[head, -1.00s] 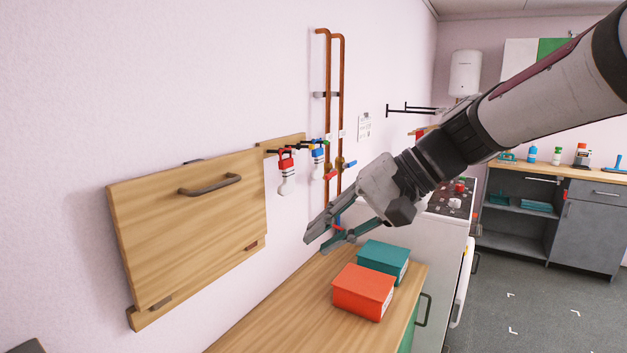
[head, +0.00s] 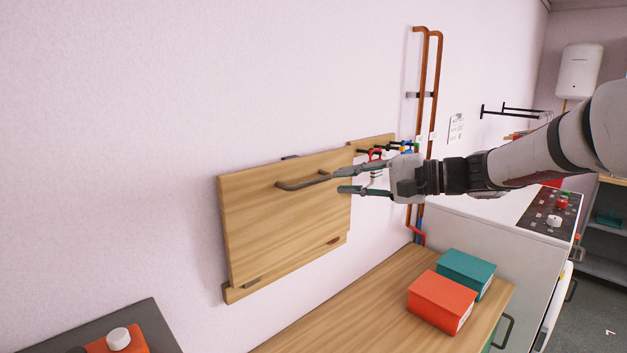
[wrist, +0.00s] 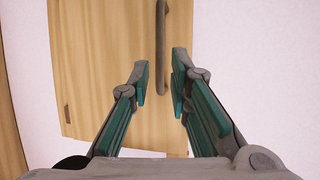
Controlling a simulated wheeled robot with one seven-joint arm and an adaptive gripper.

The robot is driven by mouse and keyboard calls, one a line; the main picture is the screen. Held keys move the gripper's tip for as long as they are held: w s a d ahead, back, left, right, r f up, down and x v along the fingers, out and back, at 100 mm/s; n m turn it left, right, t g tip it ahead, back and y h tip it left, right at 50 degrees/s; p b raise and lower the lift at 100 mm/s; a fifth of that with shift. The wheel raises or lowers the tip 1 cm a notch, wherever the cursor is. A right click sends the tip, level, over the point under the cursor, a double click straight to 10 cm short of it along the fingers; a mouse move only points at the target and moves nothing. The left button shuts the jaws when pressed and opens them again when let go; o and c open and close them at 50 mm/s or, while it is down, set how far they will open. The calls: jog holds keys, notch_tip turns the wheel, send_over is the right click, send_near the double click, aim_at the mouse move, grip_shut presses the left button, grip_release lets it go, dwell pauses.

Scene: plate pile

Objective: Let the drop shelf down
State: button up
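The drop shelf (head: 285,220) is a wooden panel folded up flat against the wall, with a grey bar handle (head: 295,185) near its top and small hinges along its bottom edge. My gripper (head: 338,181) is in front of the panel's right part, at the handle's right end. In the wrist view my gripper (wrist: 161,75) is open, its two teal-padded fingers apart. There the handle (wrist: 161,45) runs up and down ahead of the gap, closer to the right finger. I cannot tell whether a finger touches it.
Below the shelf is a wooden counter (head: 340,325) with an orange box (head: 440,300) and a teal box (head: 467,270). Copper pipes (head: 427,90) and a hook rail (head: 372,142) are on the wall to the right. A dark unit with an orange panel (head: 120,340) is at the lower left.

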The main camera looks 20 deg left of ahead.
aim_at(317, 182)
jog(key=a, duration=0.2)
jog(key=a+f, duration=0.1)
jog(key=a, duration=0.2)
jog(key=a+p, duration=0.1)
jog(key=a, duration=0.2)
jog(key=shift+f, duration=0.2)
grip_shut()
